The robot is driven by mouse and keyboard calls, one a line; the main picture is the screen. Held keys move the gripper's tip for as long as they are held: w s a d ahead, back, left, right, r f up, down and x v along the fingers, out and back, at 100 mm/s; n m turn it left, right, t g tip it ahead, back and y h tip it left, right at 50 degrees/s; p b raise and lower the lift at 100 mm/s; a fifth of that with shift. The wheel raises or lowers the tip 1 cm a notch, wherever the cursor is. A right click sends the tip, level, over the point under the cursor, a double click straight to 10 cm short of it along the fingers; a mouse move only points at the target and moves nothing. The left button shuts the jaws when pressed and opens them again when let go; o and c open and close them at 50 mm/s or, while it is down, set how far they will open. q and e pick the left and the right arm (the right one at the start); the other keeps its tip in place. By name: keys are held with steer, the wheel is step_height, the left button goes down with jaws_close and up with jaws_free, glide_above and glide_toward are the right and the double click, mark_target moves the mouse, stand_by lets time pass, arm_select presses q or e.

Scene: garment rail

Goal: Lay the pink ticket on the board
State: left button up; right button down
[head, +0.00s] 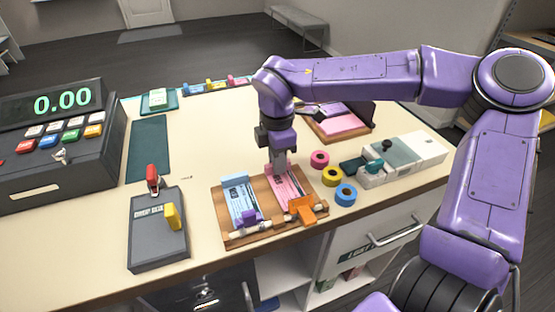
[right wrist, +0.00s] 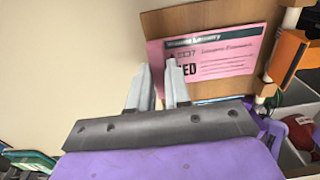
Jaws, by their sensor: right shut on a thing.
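The pink ticket (head: 286,190) lies over the right half of the wooden board (head: 263,228), alongside a blue ticket (head: 241,203). My right gripper (head: 278,167) points down at the far end of the pink ticket and is shut on its edge. In the right wrist view the printed pink ticket (right wrist: 222,52) extends from between the fingertips (right wrist: 160,70) over the brown board (right wrist: 190,19). I cannot tell whether the ticket touches the board all along. My left gripper is out of view.
An orange clip (head: 307,209) and a purple clip (head: 247,217) sit on the board's near rod. Tape rings (head: 332,177) lie to the right. A second board (head: 326,130) with pink paper is behind. A grey card device (head: 158,232) and cash register (head: 50,145) stand left.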

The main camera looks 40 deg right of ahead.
steer(key=c, duration=0.5)
jaws_free()
steer(key=shift+r+p, duration=1.7)
steer(key=shift+r, duration=0.85)
step_height(320, 180, up, 5)
steer(key=p, duration=0.3)
steer(key=shift+s+d, duration=0.1)
